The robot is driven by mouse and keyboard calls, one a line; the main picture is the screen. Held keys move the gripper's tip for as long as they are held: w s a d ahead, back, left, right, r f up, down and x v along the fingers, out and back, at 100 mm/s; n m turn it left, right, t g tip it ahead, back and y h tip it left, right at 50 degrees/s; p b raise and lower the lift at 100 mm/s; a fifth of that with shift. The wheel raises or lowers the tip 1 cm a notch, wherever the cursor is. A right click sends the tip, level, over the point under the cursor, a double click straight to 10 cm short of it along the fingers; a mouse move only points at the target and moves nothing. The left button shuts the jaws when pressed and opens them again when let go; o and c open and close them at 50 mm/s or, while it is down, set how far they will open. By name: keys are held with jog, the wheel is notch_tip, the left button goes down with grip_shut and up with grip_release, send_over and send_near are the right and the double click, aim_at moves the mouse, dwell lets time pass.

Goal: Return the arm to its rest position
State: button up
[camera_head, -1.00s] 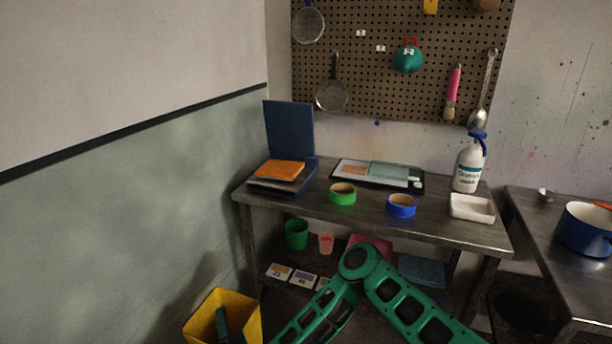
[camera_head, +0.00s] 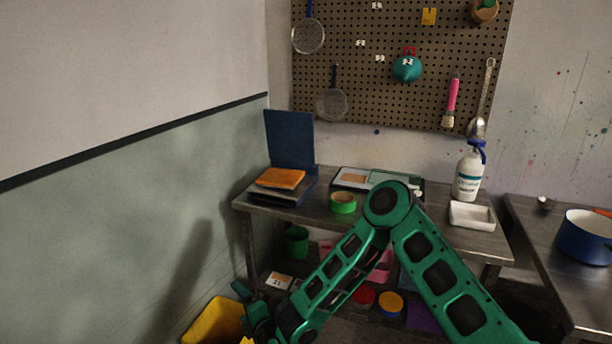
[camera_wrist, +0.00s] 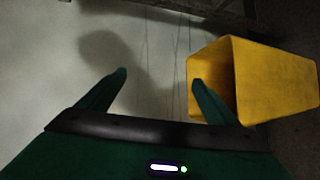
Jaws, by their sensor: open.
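My gripper (camera_wrist: 160,80) is open in the wrist view, its two green fingers apart with nothing between them. Pale wall or floor with a dark shadow lies beyond the fingers. A yellow bin (camera_wrist: 270,75) stands just right of the right finger in that view. In the head view my green arm is bent, its elbow raised in front of the table, and its lower end hangs down to the left beside the yellow bin (camera_head: 212,322). The fingertips are not clear in the head view.
A pegboard (camera_head: 385,95) hangs behind. A blue pot (camera_head: 585,238) stands right. The left wall is bare.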

jog(key=w+d+r+m+g+h, duration=0.1)
jog(key=w+d+r+m+h, duration=0.15)
jog(key=d+r, duration=0.45)
jog(key=w+d+r+m+g+h, duration=0.15)
jog(key=d+r+m, duration=0.3)
jog(key=d, duration=0.55)
jog(key=s+d+r+m+g+h, duration=0.1)
jog(key=s+d+r+m, duration=0.15)
jog(key=d+r, duration=0.4)
jog(key=s+d+r+m+g+h, duration=0.15)
jog(key=d+r+m, duration=0.25)
jog(key=d, duration=0.6)
jog(key=s+d+r+m+g+h, duration=0.1)
jog(key=s+d+r+m, duration=0.45)
jog(key=s+d, duration=0.3)
jog(key=s+d+r+m+g+h, duration=0.1)
jog(key=s+d+r+m, duration=0.3)
jog(key=s+d+m, duration=0.45)
jog(key=s+d+m+g, duration=0.1)
jog(key=s+d, duration=0.2)
jog(key=s, duration=0.3)
jog(key=s+d+f+m+g, duration=0.1)
jog(key=s+d+m+g, duration=0.1)
jog(key=s, duration=0.4)
jog(key=s+d+f+m+g, duration=0.1)
jog(key=s+d, duration=0.3)
jog(key=s, duration=0.3)
jog(key=shift+d+g, duration=0.25)
jog(key=shift+g, duration=0.15)
jog(key=shift+f, duration=0.1)
